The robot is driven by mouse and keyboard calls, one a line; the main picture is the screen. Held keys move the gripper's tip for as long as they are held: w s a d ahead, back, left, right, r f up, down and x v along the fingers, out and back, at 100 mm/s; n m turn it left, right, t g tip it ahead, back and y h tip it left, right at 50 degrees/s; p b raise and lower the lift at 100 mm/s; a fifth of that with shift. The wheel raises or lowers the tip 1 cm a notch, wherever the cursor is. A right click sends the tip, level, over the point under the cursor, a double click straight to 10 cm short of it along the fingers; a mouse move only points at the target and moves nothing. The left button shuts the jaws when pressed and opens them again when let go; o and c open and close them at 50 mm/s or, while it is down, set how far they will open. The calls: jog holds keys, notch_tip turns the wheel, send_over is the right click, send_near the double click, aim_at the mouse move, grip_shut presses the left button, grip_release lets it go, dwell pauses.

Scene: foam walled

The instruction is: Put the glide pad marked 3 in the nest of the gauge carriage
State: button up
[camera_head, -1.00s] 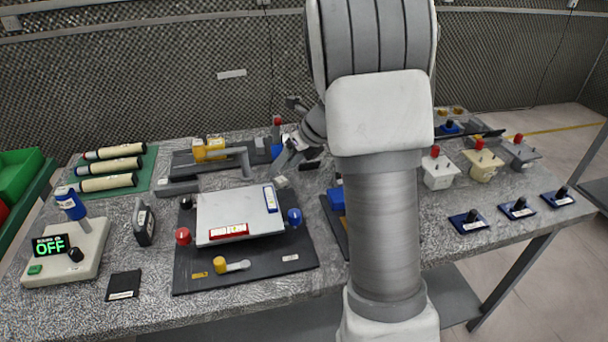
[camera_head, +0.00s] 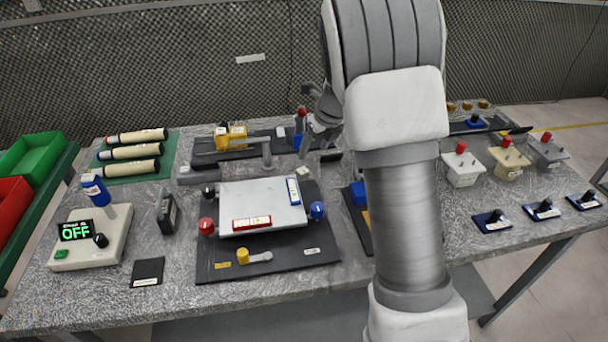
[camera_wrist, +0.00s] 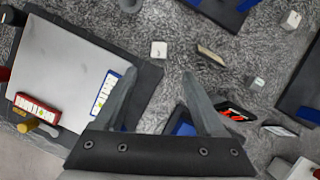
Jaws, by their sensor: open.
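My gripper (camera_wrist: 158,73) is open and empty in the wrist view, its two grey fingers spread above the speckled table. Just beyond the fingertips lies a small white block (camera_wrist: 158,49). A flat tan piece (camera_wrist: 210,54) lies right of it, and a grey-white block (camera_wrist: 256,84) lies farther right. Another pale block (camera_wrist: 291,20) is at the upper right. I cannot read a 3 on any of them, so I cannot tell which is the glide pad. In the head view a yellow-and-grey fixture (camera_head: 232,137) stands on a dark plate at the back; I cannot tell whether it is the gauge carriage.
A light grey plate (camera_head: 262,205) with red and blue labelled bars sits on a black base (camera_head: 290,262). A meter (camera_head: 92,241) reading OFF is at left. Cream cylinders (camera_head: 133,152) lie on a green mat behind. Boxes with red knobs (camera_head: 463,172) stand at right.

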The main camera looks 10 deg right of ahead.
send_over(302, 170)
jog(key=s+d, duration=0.2)
jog(key=s, duration=0.1)
jog(key=f, duration=0.5)
jog(key=shift+a+f+b, duration=0.2)
jog(key=shift+b, duration=0.15)
jog(key=x, duration=0.5)
jog(key=shift+w+a+f+b, duration=0.1)
jog(key=shift+w+a+b, duration=0.2)
jog(key=shift+w+b, duration=0.15)
grip_shut()
